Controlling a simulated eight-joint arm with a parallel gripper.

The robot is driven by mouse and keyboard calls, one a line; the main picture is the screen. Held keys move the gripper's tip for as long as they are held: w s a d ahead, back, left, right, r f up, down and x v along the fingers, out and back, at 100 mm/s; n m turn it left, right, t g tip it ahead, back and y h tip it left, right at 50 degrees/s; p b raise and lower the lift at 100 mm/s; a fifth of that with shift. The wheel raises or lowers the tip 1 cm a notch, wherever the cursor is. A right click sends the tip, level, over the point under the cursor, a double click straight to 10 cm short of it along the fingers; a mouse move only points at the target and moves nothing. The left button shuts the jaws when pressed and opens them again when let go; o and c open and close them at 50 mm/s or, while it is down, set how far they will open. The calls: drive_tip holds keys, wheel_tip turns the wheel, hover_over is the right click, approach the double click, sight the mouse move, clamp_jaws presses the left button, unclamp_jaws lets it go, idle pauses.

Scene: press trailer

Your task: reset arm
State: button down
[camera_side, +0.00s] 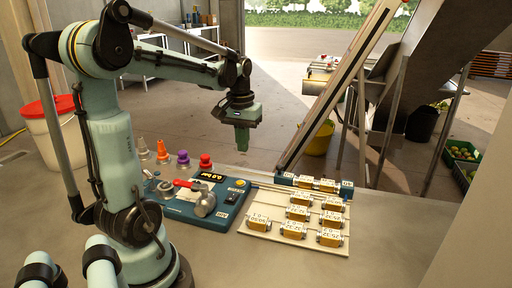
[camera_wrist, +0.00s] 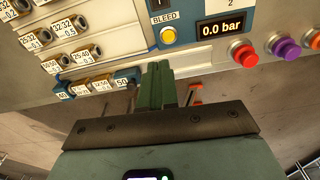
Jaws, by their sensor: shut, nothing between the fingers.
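My gripper (camera_side: 242,139) is shut and empty. It hangs pointing down in the side view, above and behind the blue control panel (camera_side: 185,207), clear of it. In the wrist view the closed green fingers (camera_wrist: 157,86) reach up toward the panel's edge, below the yellow bleed button (camera_wrist: 168,35). The panel's display (camera_wrist: 221,28) reads 0.0 bar. My arm stands bent at the left of the side view.
A tray (camera_side: 258,233) of labelled brass-coloured blocks lies right of the panel. Red (camera_side: 205,161), purple (camera_side: 183,158) and other knobs stand behind the panel. A sloped beam (camera_side: 335,90) rises right of my gripper. A yellow bucket (camera_side: 319,138) stands on the floor beyond.

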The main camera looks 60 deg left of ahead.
drive_tip(key=d+m+t, duration=0.6)
drive_tip(key=d+m, duration=0.2)
drive_tip(key=d, duration=1.2)
drive_tip(key=shift+s+d+f, duration=0.2)
drive_tip(key=shift+d+f, duration=0.05)
drive_tip(key=shift+f, duration=0.2)
